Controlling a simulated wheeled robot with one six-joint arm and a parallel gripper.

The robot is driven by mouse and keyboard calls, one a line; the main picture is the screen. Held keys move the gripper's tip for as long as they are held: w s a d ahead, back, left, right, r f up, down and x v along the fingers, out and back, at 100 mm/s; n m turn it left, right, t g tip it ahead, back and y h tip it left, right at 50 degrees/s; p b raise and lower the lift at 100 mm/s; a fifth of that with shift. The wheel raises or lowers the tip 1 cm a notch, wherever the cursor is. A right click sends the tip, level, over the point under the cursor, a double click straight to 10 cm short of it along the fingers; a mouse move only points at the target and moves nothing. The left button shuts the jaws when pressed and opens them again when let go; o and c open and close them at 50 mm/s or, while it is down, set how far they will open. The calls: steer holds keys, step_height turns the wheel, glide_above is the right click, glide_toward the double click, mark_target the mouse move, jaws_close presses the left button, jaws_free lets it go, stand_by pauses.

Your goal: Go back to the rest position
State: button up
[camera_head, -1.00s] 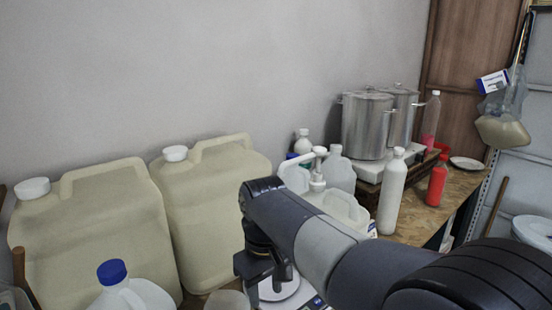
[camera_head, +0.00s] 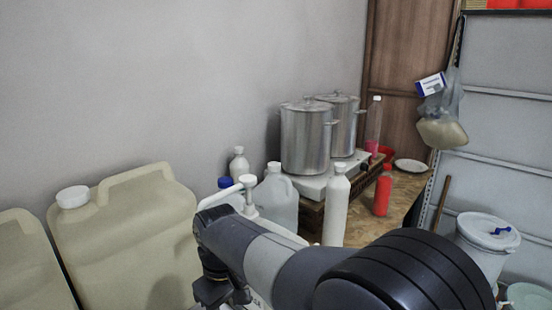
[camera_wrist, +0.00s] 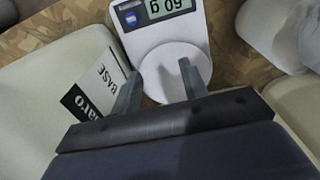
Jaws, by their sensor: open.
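My gripper (camera_head: 226,292) hangs at the bottom of the head view, with part of the arm in front of it. In the wrist view the two fingers of my gripper (camera_wrist: 158,82) stand apart with nothing between them. Beyond the fingertips is a white scale (camera_wrist: 195,38) with a round plate and a lit display, seen upside down. The plate is empty where it shows. I cannot tell the height of the fingers above it.
Large beige drums (camera_head: 130,235) stand at the left. A white bucket (camera_head: 486,240) stands on the right.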

steer(key=shift+w+d+f, duration=0.1)
steer(key=shift+w+f, duration=0.1)
steer(key=shift+f, duration=1.8)
